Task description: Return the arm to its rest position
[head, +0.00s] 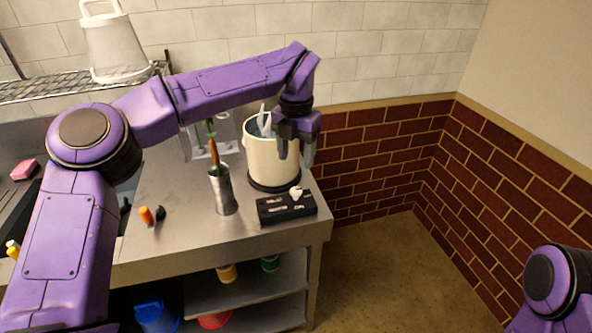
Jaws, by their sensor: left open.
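My left arm, purple, reaches in from the left and stretches over the metal counter (170,200). My left gripper (296,152) points down at the right side of a cream bucket (260,160) and overlaps it in the picture. Its dark jaws are open, and I see nothing held between them. I cannot tell whether the jaws touch the bucket. My right arm shows only as a purple joint at the lower right; its gripper is out of view.
A metal cup (224,192) holding a green-and-orange item stands left of the bucket. A black box (286,208) with a white piece on top lies in front. A small orange item (146,215) lies further left. A brick wall (400,140) bounds the right; the floor there is clear.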

